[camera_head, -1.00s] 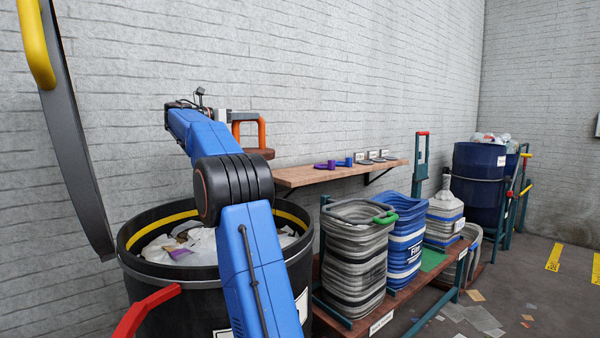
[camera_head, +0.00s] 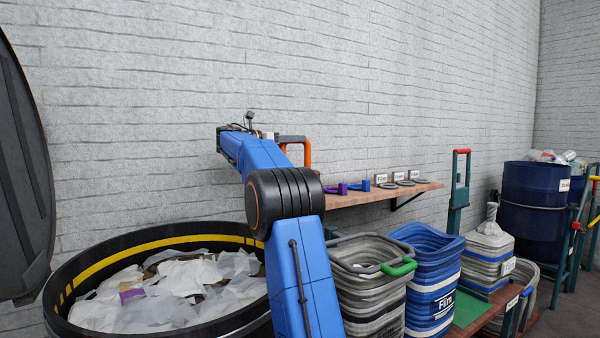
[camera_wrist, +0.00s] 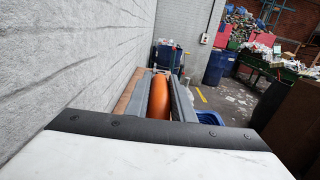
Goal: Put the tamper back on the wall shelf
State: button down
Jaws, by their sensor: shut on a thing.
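The tamper (camera_head: 308,154) shows as an orange loop handle; in the wrist view its rounded orange grip (camera_wrist: 160,101) lies between the two grey fingers. My gripper (camera_head: 294,139) is shut on this handle, and it also shows in the wrist view (camera_wrist: 162,78). The tamper's base is mostly hidden behind my black arm joint in the head view. The wooden wall shelf (camera_head: 350,198) lies just right of the tamper in the head view; its left end is hidden by my arm. I cannot tell whether the tamper touches the shelf.
On the shelf stand a purple item (camera_head: 341,188), a blue item (camera_head: 362,185) and several grey discs with label cards. A large black bin (camera_head: 85,317) with white scraps is at left.

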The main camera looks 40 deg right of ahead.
aim_at(305, 157)
jog(key=f, duration=0.1)
jog(key=d+f, duration=0.1)
jog(key=shift+s+f, duration=0.15)
jog(key=shift+f, duration=2.55)
jog(key=c, duration=1.5)
grip_release()
jog(key=shift+c, duration=0.2)
jog(key=shift+a, duration=0.3)
jog(key=v, duration=1.1)
jog(key=shift+a, duration=0.25)
